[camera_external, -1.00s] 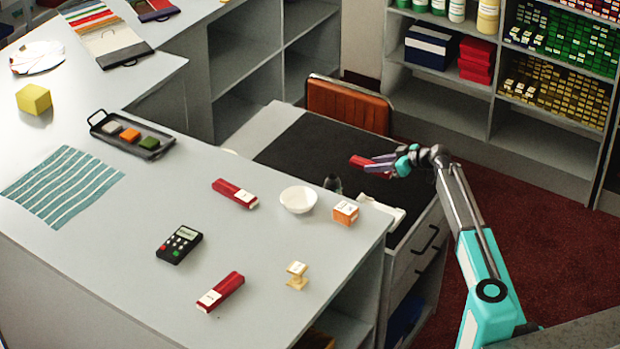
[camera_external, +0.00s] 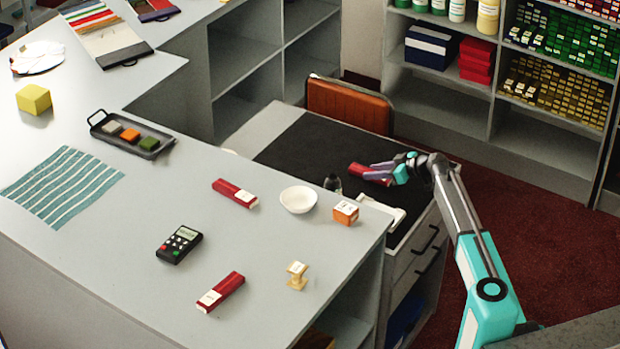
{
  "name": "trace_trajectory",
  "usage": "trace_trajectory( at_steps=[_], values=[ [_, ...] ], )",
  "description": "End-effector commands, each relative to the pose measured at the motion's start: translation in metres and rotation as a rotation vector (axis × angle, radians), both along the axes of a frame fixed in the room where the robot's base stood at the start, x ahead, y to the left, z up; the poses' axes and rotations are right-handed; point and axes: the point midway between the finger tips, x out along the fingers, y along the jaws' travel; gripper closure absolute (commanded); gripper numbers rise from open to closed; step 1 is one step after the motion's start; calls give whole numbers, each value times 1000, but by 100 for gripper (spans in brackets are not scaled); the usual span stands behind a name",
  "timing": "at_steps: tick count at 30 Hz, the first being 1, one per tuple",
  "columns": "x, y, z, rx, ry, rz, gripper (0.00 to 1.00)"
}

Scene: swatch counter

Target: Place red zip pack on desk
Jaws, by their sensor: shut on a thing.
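A red zip pack (camera_external: 358,170) is in my gripper (camera_external: 376,172), over the dark top of the desk (camera_external: 290,150). The gripper's purple fingers are shut on it. I cannot tell whether the pack touches the desk top or hangs just above it. Two similar red packs lie on the grey counter: one near the white bowl (camera_external: 235,193) and one near its front edge (camera_external: 221,291).
A small dark bottle (camera_external: 333,184) stands near the held pack, and a white item (camera_external: 384,210) lies at the desk's near side. An orange chair (camera_external: 350,105) is behind the desk. The left of the dark desk top is clear.

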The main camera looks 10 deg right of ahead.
Motion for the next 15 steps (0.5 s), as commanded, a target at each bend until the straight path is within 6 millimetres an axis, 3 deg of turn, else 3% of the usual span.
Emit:
trace_trajectory(
  at_steps=[2, 3, 6, 15],
  values=[
    [0, 0, -2, 0, 0, 0, 92],
    [0, 0, -2, 0, 0, 0, 68],
    [0, 0, -1, 0, 0, 0, 51],
    [0, 0, -1, 0, 0, 0, 51]
  ],
)
